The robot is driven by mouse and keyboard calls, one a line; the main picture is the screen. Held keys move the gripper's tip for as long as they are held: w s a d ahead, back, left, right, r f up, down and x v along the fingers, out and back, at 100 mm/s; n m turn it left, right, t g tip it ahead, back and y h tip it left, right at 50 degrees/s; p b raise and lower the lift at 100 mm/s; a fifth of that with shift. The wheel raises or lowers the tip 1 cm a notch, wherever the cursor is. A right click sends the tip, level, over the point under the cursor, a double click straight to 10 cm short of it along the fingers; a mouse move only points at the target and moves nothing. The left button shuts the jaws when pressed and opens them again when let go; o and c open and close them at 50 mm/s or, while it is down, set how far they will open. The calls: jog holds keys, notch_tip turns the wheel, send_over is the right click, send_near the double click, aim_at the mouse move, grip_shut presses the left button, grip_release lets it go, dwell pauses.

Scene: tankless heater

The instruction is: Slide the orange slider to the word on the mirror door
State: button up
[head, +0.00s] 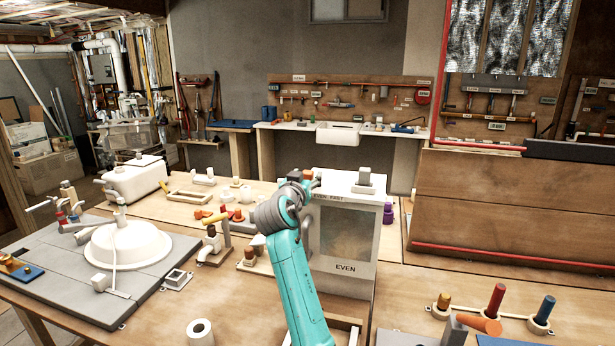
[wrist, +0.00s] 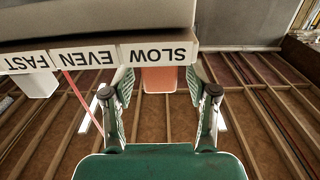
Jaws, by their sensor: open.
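The mirror door (head: 343,235) is on the front of a pale cabinet in the head view. The word on it reads EVEN (head: 345,267). In the wrist view, an upside-down label strip reads FAST (wrist: 27,62), EVEN (wrist: 86,57) and SLOW (wrist: 158,53). The orange slider (wrist: 160,79) sits at the SLOW label. My gripper (wrist: 161,88) is open, with one finger on each side of the slider; I cannot tell whether either touches it. In the head view my gripper (head: 302,182) is at the cabinet's top left, and the slider is hidden.
A white block (wrist: 39,84) sticks out by the FAST label. A grey-topped fitting (head: 364,178) stands on the cabinet. Several pipe fittings crowd the bench left of the cabinet, near a white basin (head: 128,246). Coloured pegs (head: 495,300) stand at the right.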

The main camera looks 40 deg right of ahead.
aim_at(323, 189)
jog(key=shift+w+d, duration=0.35)
jog(key=shift+d, duration=0.1)
grip_shut()
jog(key=shift+s+d, duration=0.75)
jog(key=shift+s, duration=0.15)
jog(key=shift+s+d, duration=0.7)
jog(key=shift+s, duration=0.2)
grip_release()
jog(key=shift+a, duration=0.1)
jog(key=v, duration=1.2)
